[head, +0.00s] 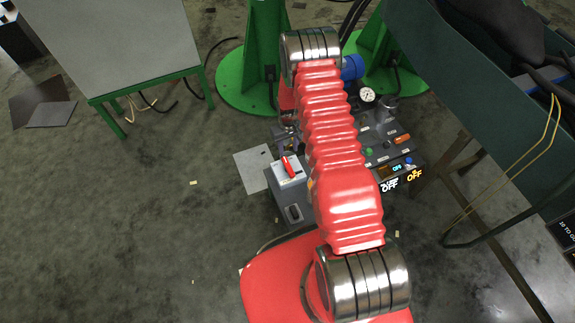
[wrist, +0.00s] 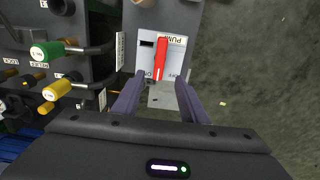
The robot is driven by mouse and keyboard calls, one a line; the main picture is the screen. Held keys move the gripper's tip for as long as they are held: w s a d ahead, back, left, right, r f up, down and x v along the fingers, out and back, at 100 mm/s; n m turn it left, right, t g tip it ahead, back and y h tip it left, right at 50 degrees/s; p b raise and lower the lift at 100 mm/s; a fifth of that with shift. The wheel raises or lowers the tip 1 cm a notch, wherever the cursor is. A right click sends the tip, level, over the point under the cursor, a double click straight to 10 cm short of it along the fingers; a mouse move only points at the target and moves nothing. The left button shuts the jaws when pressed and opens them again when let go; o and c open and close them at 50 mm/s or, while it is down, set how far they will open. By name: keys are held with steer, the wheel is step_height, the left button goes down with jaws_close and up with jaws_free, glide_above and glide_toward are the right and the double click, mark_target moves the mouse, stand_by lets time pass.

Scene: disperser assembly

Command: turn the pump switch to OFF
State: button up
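The pump switch has a red lever (wrist: 161,58) on a white plate (wrist: 184,50) marked PUMP. The plate's ON and OFF labels are upside down in the wrist view, ON left of the lever and OFF right. The lever lies nearly upright in that picture. In the head view the red lever (head: 289,167) sits on top of a grey box (head: 291,190), left of my arm. My gripper (wrist: 160,82) is open and empty, one purple finger on each side of the lever's near end. I cannot tell whether either finger touches it.
A control panel with green (wrist: 47,50) and yellow (wrist: 56,90) valve handles stands beside the switch. Lit displays (head: 389,185) right of my arm read OFF. Green stands (head: 245,80) are behind; a grey-topped table (head: 120,45) is at left. The floor at left is mostly clear.

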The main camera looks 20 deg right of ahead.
mark_target(288, 166)
steer(key=shift+f, duration=6.75)
steer(key=shift+c, duration=0.4)
steer(key=c, duration=0.9)
steer(key=shift+a, duration=0.25)
jaws_close()
steer(key=shift+d, duration=0.15)
